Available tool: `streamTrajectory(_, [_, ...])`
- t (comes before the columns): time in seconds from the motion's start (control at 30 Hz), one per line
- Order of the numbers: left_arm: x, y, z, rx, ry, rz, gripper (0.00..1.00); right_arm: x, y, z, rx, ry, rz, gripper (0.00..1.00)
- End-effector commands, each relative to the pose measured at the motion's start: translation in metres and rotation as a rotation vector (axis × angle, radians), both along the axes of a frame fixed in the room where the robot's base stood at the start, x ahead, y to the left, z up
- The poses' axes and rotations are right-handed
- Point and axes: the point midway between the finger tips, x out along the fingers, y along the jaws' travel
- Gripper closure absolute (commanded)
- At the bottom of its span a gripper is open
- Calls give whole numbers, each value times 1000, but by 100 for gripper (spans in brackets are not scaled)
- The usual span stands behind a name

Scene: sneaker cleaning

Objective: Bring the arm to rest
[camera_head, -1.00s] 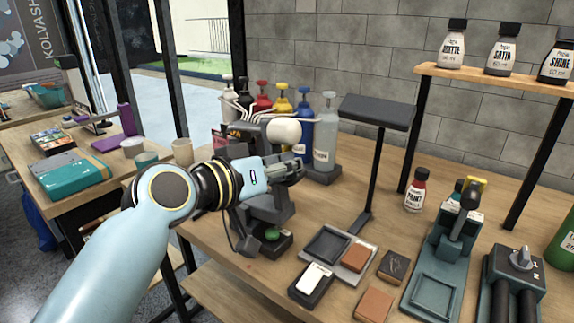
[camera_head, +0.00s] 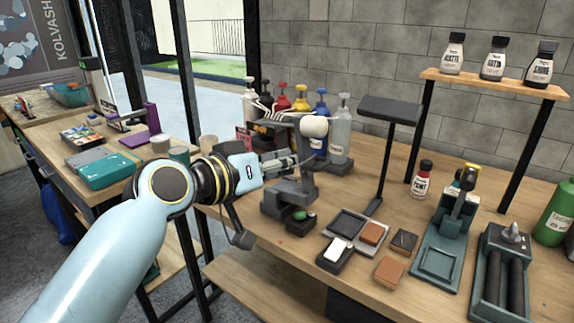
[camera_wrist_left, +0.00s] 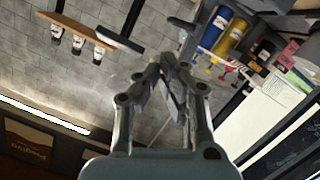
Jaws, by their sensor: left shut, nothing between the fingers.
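My left arm comes in from the lower left in the head view. Its gripper (camera_head: 283,163) points right, in front of the pump bottles and beside the grey machine with the white ball. In the left wrist view the gripper's dark fingers (camera_wrist_left: 170,65) meet at their tips, with nothing between them. They stand in front of the grey wall. My right gripper is in neither view.
The machine (camera_head: 290,200) stands on the wooden bench near the gripper. Pump bottles (camera_head: 341,130), a T-shaped stand (camera_head: 391,112), brushes and blocks (camera_head: 389,270) and a roller device (camera_head: 503,275) crowd the bench. A shelf (camera_head: 490,85) holds small bottles.

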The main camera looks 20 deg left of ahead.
Motion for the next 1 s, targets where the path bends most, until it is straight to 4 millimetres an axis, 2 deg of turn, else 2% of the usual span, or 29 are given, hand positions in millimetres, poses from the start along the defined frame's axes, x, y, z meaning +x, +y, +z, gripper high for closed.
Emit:
streamTrajectory(0.13, [1,1,1,-1,-2,1,100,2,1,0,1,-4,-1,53])
streamTrajectory(0.33, [1,0,1,-1,-2,1,100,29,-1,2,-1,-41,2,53])
streamTrajectory(0.43, [0,0,0,-1,-2,1,100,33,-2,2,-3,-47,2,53])
streamTrajectory(0.5, [-3,1,-9,0,10,1,100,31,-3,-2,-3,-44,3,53])
streamTrajectory(0.57, [-9,2,-28,5,34,1,100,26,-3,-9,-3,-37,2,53])
streamTrajectory(0.67, [-20,6,-83,24,124,4,100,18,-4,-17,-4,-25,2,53])
streamTrajectory(0.77, [-38,16,-161,70,247,24,100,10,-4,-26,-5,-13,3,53])
streamTrajectory(0.8, [-48,21,-194,90,299,33,100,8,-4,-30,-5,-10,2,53])
streamTrajectory(0.87, [-66,29,-241,123,376,49,100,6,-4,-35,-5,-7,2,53])
streamTrajectory(0.9, [-79,35,-271,148,425,58,100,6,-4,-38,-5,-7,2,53])
streamTrajectory(1.0, [-119,51,-344,212,547,78,100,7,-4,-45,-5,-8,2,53])
